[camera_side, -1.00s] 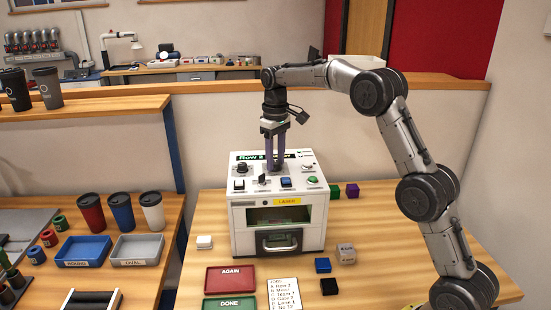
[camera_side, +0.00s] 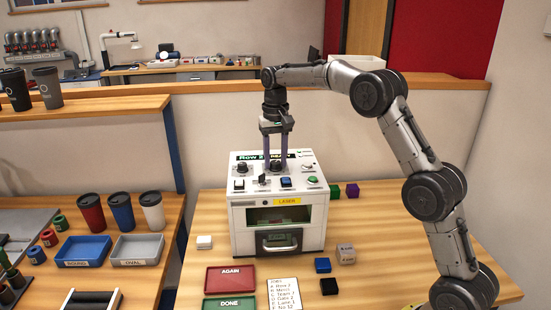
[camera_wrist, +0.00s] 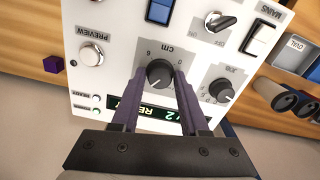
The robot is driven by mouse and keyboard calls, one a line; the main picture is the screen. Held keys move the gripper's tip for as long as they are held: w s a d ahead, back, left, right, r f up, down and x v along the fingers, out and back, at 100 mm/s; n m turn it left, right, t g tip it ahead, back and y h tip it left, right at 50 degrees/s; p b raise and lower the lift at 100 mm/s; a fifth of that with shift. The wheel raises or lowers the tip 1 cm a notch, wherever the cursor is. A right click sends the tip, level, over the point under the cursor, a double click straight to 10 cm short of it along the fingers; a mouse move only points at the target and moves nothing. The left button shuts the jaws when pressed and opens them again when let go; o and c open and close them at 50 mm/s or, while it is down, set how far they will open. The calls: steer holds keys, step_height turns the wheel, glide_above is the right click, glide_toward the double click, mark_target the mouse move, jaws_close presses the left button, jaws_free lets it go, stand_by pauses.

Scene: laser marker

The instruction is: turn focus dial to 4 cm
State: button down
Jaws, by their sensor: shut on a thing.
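The focus dial (camera_wrist: 159,73) is a round black knob on a grey plate marked "cm" on top of the white laser marker (camera_side: 240,215). My gripper (camera_wrist: 159,80) is pointed down with its purple fingers on either side of the dial, shut on it. In the side view my gripper (camera_side: 276,164) stands over the middle of the top panel, and its fingers partly cover the dial. The scale figures appear upside down in the wrist view, and I cannot read the dial's setting for certain.
A second dial, JOB (camera_wrist: 221,90), and a metal PREVIEW button (camera_wrist: 91,54) flank the focus dial. Rocker switches (camera_wrist: 160,11) and a black lever (camera_wrist: 220,22) share the panel. Red and green trays (camera_side: 230,280) and small blocks (camera_side: 322,265) lie around the machine.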

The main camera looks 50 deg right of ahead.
mark_target(275, 162)
steer(key=shift+m, duration=0.9)
steer(key=shift+c, duration=2.1)
jaws_free()
steer(key=shift+r, duration=0.15)
step_height(275, 162, up, 14)
steer(key=shift+f, duration=0.2)
